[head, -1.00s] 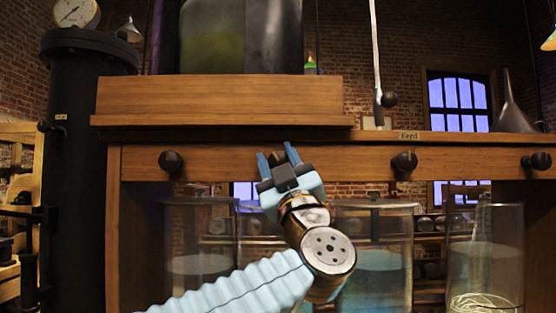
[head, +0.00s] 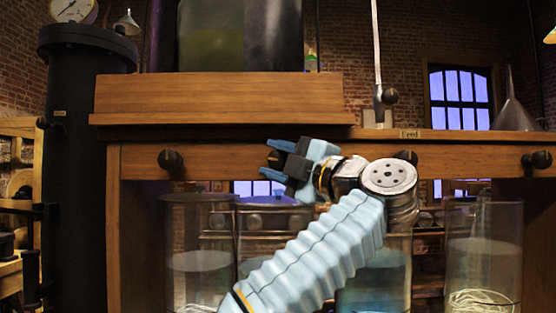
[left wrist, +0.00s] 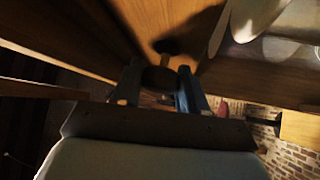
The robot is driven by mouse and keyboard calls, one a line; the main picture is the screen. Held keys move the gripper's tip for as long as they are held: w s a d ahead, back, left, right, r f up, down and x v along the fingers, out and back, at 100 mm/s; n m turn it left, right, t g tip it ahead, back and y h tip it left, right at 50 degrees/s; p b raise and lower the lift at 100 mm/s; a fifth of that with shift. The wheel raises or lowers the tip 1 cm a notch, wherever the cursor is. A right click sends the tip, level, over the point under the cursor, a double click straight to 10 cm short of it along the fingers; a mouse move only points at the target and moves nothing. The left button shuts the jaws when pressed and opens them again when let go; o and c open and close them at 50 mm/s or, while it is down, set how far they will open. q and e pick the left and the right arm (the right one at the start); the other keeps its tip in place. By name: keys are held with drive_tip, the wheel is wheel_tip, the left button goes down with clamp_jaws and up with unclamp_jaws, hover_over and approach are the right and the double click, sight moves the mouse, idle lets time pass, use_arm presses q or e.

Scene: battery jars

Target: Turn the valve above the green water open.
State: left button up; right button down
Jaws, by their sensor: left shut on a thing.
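A row of dark round valve knobs runs along the wooden beam (head: 225,160): a left knob (head: 171,160), a second knob (head: 275,158) in my grip, a third knob (head: 406,156) partly behind my arm, and a right knob (head: 536,160). My left gripper (head: 270,160) is shut on the second knob; its fingers also straddle the dark knob (left wrist: 160,78) in the left wrist view. The jar (head: 270,225) below it is mostly hidden by my arm, so its water colour cannot be told. My right gripper is not in view.
Glass jars stand below the beam: a left jar (head: 198,240) with pale liquid, a blue-water jar (head: 375,285), and a right jar (head: 485,250) with pale coils. A large tank (head: 212,45) with greenish liquid sits above. A black column (head: 85,170) stands left.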

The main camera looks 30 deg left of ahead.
use_arm(q)
drive_tip(key=shift+n+g+h, duration=0.3)
drive_tip(key=shift+n, duration=0.3)
drive_tip(key=shift+a, duration=0.1)
drive_tip(key=o, duration=1)
drive_tip(key=shift+s, duration=0.1)
